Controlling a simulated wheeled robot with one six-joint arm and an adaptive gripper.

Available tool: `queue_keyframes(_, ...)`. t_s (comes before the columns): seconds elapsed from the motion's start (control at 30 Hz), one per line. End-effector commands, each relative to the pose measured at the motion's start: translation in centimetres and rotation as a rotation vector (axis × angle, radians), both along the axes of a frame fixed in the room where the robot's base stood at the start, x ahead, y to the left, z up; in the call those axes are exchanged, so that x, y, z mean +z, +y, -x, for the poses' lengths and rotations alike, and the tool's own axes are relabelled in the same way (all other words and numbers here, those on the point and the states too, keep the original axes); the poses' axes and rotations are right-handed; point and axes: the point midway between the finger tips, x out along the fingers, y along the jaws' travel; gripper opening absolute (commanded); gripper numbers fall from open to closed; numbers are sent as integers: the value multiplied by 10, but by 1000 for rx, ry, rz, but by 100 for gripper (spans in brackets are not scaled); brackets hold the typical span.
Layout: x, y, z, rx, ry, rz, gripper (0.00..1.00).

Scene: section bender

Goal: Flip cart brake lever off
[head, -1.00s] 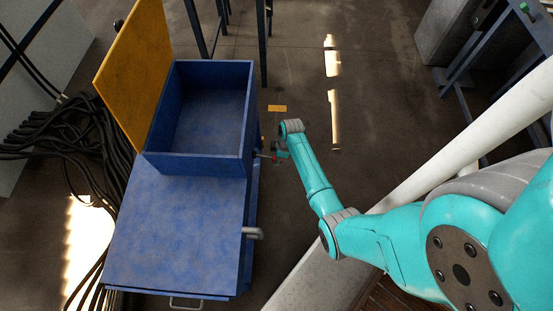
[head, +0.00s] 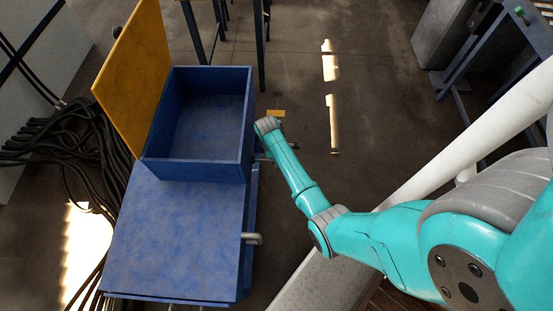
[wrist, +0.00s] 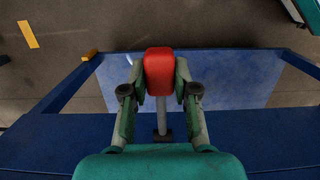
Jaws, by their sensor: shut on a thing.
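The cart brake lever shows in the wrist view as a red grip (wrist: 159,72) on a grey stem (wrist: 162,118) that runs down to a small dark base at the blue edge. My gripper (wrist: 160,80) is shut on the red grip, with one finger on each side of it. In the head view the blue cart (head: 165,235) stands at the left, and my arm's end is at its right side near the box. The lever and my fingers are hidden there by my arm.
An open blue box (head: 205,125) with a raised yellow lid (head: 133,70) is on the cart. A grey handle (head: 252,238) sticks out from the cart's right side. Black cables (head: 85,150) lie at the left.

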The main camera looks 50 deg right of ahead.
Motion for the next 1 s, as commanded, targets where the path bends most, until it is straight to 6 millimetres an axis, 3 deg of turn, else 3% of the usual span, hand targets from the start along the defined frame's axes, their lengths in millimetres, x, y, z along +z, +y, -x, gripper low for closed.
queue_keyframes(0.1, 0, 0, 0, 0, -1, 0, 0)
queue_keyframes(0.13, 0, 0, 0, 0, -1, 0, 34)
queue_keyframes(0.2, 0, 0, 0, 0, -1, 0, 51)
queue_keyframes(0.23, 0, 0, 0, 0, -1, -1, 54)
queue_keyframes(0.67, 9, 1, -2, 0, -3, 0, 54)
queue_keyframes(1.0, 71, 6, -9, 0, -4, 0, 54)
